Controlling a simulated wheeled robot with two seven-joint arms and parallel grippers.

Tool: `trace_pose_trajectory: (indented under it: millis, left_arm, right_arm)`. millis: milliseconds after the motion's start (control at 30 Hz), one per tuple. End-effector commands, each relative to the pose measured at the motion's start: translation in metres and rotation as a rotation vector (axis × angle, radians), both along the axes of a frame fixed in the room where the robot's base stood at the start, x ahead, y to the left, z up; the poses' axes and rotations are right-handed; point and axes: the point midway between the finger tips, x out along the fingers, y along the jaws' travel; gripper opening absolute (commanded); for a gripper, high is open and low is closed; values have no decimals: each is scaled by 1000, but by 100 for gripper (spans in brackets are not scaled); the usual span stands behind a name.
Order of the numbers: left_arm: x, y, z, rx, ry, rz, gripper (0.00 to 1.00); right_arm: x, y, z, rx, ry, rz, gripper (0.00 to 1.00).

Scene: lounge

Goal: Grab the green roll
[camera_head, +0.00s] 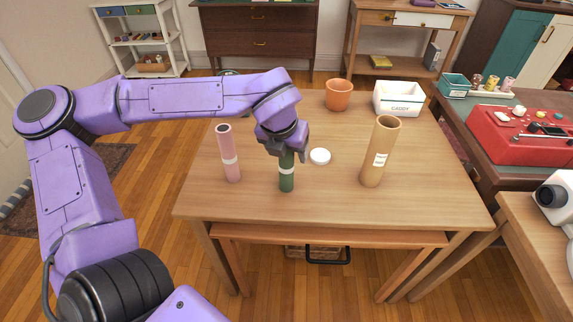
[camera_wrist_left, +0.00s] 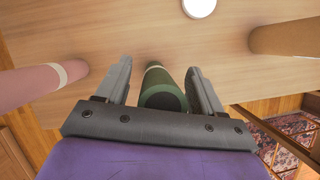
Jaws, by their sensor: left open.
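The green roll (camera_head: 287,180) stands upright on the wooden table (camera_head: 330,207), with a pale band around it. My left gripper (camera_head: 288,155) is over its top, pointing down, and hides the roll's upper end in the head view. In the left wrist view the green roll (camera_wrist_left: 162,92) stands between the two open fingers of the gripper (camera_wrist_left: 162,82). A gap shows on each side, wider on the left. My right gripper is not in view.
A pink roll (camera_head: 229,150) stands left of the green one, and a tall brown tube (camera_head: 380,150) stands to the right. A terracotta pot (camera_head: 339,95) and a white box (camera_head: 398,100) are at the back.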

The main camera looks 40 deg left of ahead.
Motion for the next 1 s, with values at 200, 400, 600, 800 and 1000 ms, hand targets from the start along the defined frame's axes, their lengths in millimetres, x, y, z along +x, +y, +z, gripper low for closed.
trace_pose_trajectory:
  millis: [200,400,600,800,1000]
  left_arm:
    - [0,0,1,0,0,0,38]
    - [0,0,1,0,0,0,11]
    - [0,0,3,0,0,1,11]
    - [1,0,29,0,-4,2,11]
    - [-36,-4,79,-2,-10,-1,11]
  right_arm:
    - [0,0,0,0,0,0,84]
    - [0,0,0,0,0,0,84]
    - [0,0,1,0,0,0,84]
    - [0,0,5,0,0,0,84]
    - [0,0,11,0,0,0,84]
